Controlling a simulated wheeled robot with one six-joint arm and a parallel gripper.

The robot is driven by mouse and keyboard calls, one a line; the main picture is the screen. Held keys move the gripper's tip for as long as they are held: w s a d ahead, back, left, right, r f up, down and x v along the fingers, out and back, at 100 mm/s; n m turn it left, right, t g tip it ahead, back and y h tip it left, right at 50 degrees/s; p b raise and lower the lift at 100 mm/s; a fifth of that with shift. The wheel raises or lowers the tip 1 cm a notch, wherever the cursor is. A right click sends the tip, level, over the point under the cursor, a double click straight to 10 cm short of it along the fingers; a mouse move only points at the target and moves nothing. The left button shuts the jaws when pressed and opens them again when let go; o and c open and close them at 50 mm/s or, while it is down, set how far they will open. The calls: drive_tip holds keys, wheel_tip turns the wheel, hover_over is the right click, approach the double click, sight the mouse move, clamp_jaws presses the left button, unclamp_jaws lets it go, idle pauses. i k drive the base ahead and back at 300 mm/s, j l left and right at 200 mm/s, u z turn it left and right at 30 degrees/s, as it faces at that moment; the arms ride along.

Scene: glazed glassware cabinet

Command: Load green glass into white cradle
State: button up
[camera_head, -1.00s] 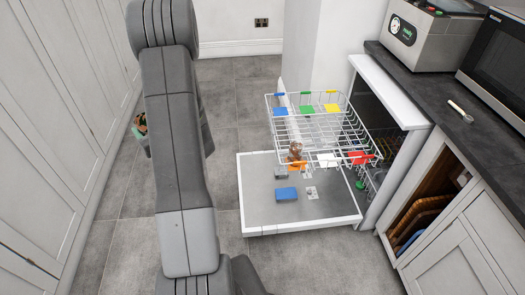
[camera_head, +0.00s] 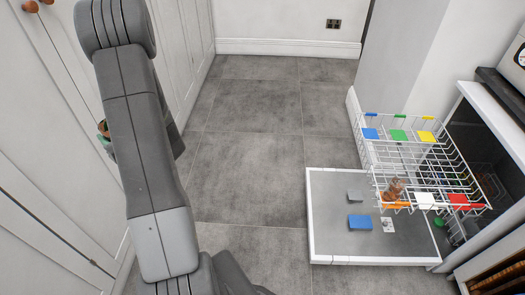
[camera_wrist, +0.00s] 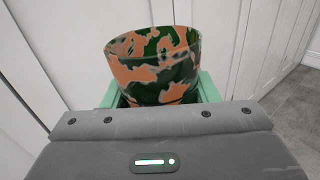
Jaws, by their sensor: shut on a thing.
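My gripper (camera_wrist: 157,92) is shut on a glass (camera_wrist: 152,62) patterned in dark green and orange, seen close in the wrist view with its rim upward. In the head view my arm mostly hides the gripper and glass; only a bit of them shows at its left edge. The white cradle (camera_head: 425,200) is a white patch at the front of the pulled-out wire rack (camera_head: 440,162), between the orange cradle (camera_head: 394,204) and the red cradle (camera_head: 466,201). It looks empty. The gripper is far to its left.
A brownish glass (camera_head: 394,187) stands at the orange cradle. Blue (camera_head: 370,133), green (camera_head: 398,134) and yellow (camera_head: 426,135) cradles line the rack's back. The lowered door (camera_head: 335,235) holds a blue block (camera_head: 360,222). White cupboards stand close at left; the middle floor (camera_head: 260,115) is clear.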

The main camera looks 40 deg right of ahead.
sight(427, 202)
drive_tip(key=i+z, duration=0.65)
drive_tip(key=z, duration=0.15)
drive_tip(key=i+j+z, duration=0.1)
drive_tip(key=i+z, duration=0.5)
drive_tip(key=z, duration=0.2)
drive_tip(key=i+z, duration=0.2)
drive_tip(key=z, duration=0.2)
drive_tip(key=i+j+z, duration=0.15)
drive_tip(key=z, duration=0.25)
drive_tip(key=i+j+z, duration=0.15)
drive_tip(key=z, duration=0.25)
drive_tip(key=i+j, duration=0.05)
drive_tip(key=i, duration=0.05)
